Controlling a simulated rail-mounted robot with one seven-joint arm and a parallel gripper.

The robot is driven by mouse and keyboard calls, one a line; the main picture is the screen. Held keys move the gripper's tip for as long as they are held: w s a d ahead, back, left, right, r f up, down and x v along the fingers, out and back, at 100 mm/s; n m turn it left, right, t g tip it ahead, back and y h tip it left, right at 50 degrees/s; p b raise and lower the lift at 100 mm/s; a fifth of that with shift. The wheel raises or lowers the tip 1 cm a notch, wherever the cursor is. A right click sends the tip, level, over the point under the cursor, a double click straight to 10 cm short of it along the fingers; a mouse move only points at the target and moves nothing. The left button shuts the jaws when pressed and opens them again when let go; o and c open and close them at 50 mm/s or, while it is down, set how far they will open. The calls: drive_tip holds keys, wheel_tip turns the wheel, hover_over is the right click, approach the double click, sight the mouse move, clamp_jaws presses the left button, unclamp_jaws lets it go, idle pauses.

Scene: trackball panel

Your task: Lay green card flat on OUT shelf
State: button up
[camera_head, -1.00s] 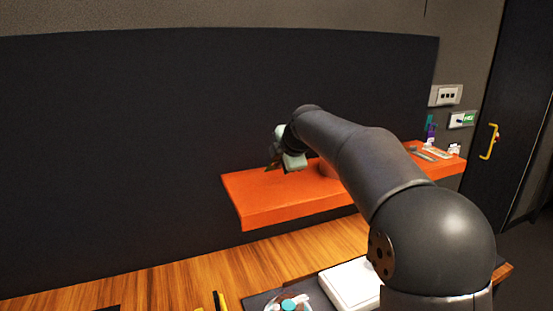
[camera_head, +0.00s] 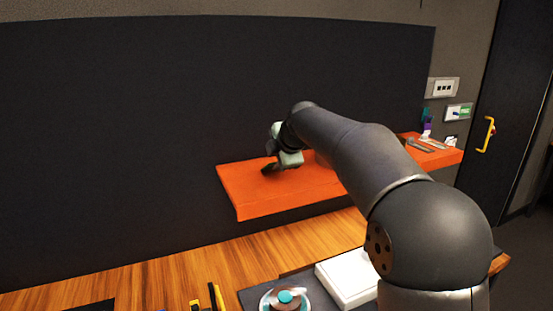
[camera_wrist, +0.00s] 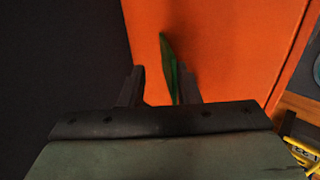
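The orange shelf (camera_head: 310,188) runs along the dark wall panel; I cannot read an OUT label on it. My gripper (camera_head: 268,168) is over the shelf's left part, close to its surface. In the wrist view my gripper (camera_wrist: 158,82) points at the orange shelf (camera_wrist: 225,50), its fingers apart with orange showing between them. The green card (camera_wrist: 168,58) shows as a thin, nearly edge-on sliver beside the right finger, reaching past the fingertips. I cannot tell whether it touches that finger or the shelf. The card cannot be made out in the head view.
Small items, among them a purple one (camera_head: 427,129), stand at the shelf's right end. Below is a wooden worktop (camera_head: 150,285) with a white box (camera_head: 347,280) and a round device with a teal top (camera_head: 286,297). The shelf's left front is clear.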

drive_tip(key=b+v, duration=0.3)
drive_tip(key=v, duration=1.4)
drive_tip(key=shift+r, duration=0.15)
drive_tip(key=s+d+f+m+g+h, duration=0.1)
drive_tip(key=s+d+f+m+g, duration=0.1)
drive_tip(key=s+d+f+m, duration=0.2)
drive_tip(key=s+d+f+m+g+h, duration=0.1)
drive_tip(key=s+d+f+m+g, duration=0.2)
drive_tip(key=s+f+m, duration=0.8)
drive_tip(key=s+d+f+m+g+h, duration=0.2)
drive_tip(key=s+d+f+m, duration=0.5)
drive_tip(key=s+f, duration=1)
wheel_tip(320, 180, down, 4)
drive_tip(key=shift+r+m+g, duration=0.1)
drive_tip(key=shift+m+g, duration=0.2)
drive_tip(key=shift+m, duration=0.3)
